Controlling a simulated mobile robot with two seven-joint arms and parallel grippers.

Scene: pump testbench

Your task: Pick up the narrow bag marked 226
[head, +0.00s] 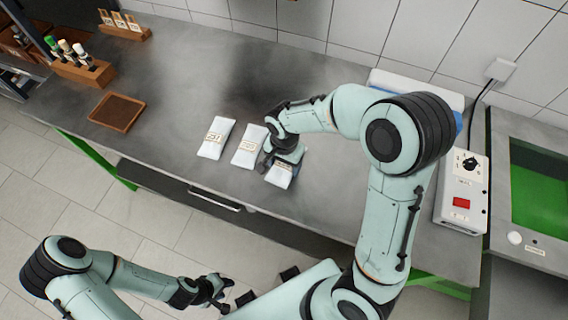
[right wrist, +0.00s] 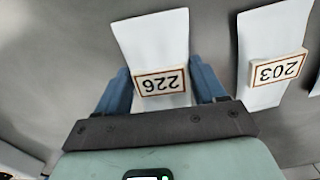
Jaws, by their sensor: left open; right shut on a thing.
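The narrow white bag marked 226 (right wrist: 152,38) lies on the grey worktop in the right wrist view, its label upside down. In the head view it is the rightmost of three bags (head: 279,178), partly hidden by my right gripper (head: 284,160). My right gripper's blue fingers (right wrist: 163,80) are on either side of the bag at its label, shut on it. My left gripper (head: 226,293) is open and empty, low in front of the bench.
A bag marked 203 (right wrist: 268,45) lies close beside it, and another white bag (head: 215,138) lies further left. A brown tray (head: 117,112) and a wooden rack of bottles (head: 82,68) stand at the left. A control box (head: 462,190) stands at the right.

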